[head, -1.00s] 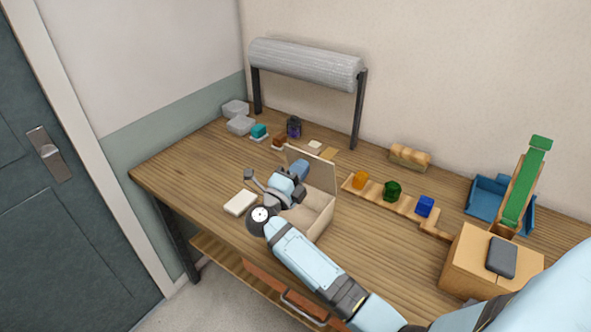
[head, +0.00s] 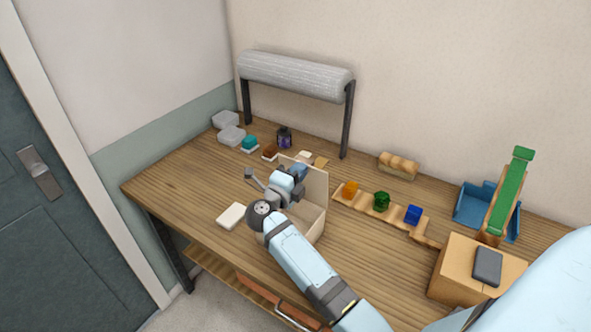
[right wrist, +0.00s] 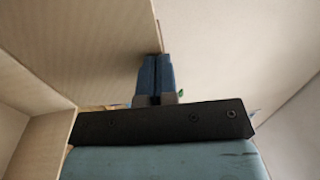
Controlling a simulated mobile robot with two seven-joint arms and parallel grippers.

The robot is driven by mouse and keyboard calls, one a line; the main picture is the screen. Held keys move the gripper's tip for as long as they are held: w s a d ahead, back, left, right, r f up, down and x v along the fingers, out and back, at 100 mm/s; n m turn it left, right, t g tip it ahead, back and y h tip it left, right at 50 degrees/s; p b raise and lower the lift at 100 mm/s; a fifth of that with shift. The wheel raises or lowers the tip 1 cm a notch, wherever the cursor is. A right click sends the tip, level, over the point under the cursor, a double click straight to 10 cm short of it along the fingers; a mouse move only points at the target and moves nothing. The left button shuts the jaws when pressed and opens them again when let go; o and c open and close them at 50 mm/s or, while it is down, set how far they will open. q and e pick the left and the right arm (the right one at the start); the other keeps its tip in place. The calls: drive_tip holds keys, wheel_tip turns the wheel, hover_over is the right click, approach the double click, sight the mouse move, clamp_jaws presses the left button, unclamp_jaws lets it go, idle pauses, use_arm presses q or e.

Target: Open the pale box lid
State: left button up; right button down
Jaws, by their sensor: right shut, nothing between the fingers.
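The pale box (head: 312,226) stands on the wooden table with its lid (head: 314,180) raised about upright at the back. It also shows in the right wrist view, with a box wall (right wrist: 45,140) at the left and the lid (right wrist: 90,45) filling the upper left. My right gripper (head: 300,170) is over the box at the lid's inner side. In the right wrist view its blue fingers (right wrist: 154,78) are together, with nothing between them, and their tips are close to the lid's edge; I cannot tell whether they touch it. My left gripper is not in view.
A white block (head: 231,215) lies left of the box. A wooden rail (head: 385,208) with orange, green and blue pieces runs to the right. A cardboard box (head: 455,268) stands at the right.

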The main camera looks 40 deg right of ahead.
wheel_tip(320, 180, up, 20)
drive_tip(key=b, duration=0.1)
drive_tip(key=shift+d, duration=0.2)
idle(0.6)
drive_tip(key=shift+a+f, duration=0.1)
drive_tip(key=shift+f, duration=0.05)
